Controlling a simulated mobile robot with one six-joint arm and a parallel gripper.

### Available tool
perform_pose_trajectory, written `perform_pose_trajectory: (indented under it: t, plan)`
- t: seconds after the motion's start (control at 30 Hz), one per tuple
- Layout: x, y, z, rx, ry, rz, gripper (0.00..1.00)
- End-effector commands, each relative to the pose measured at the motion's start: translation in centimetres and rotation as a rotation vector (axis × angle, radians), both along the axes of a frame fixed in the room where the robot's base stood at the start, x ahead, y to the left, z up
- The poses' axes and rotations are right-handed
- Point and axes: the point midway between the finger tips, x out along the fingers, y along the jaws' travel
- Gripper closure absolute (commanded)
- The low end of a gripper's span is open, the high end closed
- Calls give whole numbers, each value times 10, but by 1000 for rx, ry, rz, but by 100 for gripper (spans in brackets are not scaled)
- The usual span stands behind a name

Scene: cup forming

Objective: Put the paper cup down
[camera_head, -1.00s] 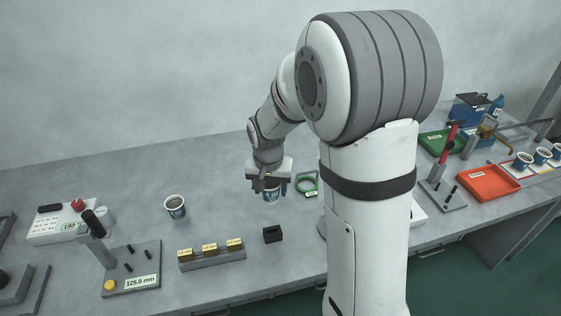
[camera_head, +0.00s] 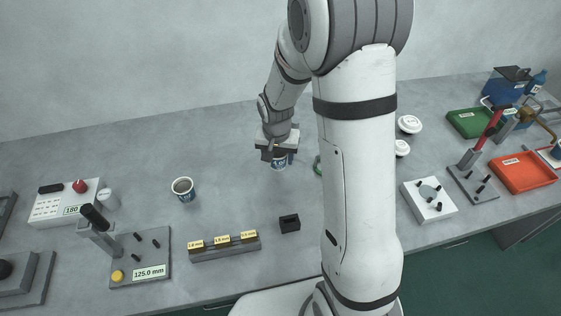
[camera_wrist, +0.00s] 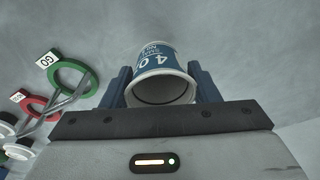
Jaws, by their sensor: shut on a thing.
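The paper cup, white with a blue printed band (camera_head: 278,163), is in my gripper (camera_head: 279,155) above or on the grey table, towards the back middle. In the wrist view the cup (camera_wrist: 158,62) sits between the two blue fingers of my gripper (camera_wrist: 160,85), which is shut on it. Its open rim faces the camera. I cannot tell whether its base touches the table. A second blue and white paper cup (camera_head: 183,190) stands upright on the table to the left, apart from my gripper.
A green ring gauge (camera_wrist: 75,77) and a red one (camera_wrist: 36,106) lie near the held cup. A black block (camera_head: 289,223) and a labelled gauge rack (camera_head: 224,246) are in front. A lever fixture (camera_head: 140,257) stands front left. The table between the cups is clear.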

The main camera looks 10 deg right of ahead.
Motion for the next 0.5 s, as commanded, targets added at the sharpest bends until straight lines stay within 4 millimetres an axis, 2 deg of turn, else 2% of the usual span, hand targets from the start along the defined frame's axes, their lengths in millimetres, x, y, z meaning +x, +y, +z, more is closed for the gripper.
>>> perform_pose_trajectory:
  t: [0.23, 0.5]
  plan:
    - [-1, 0, -33, 0, 4, 0, 66]
    - [0, -1, -35, 1, 1, -1, 66]
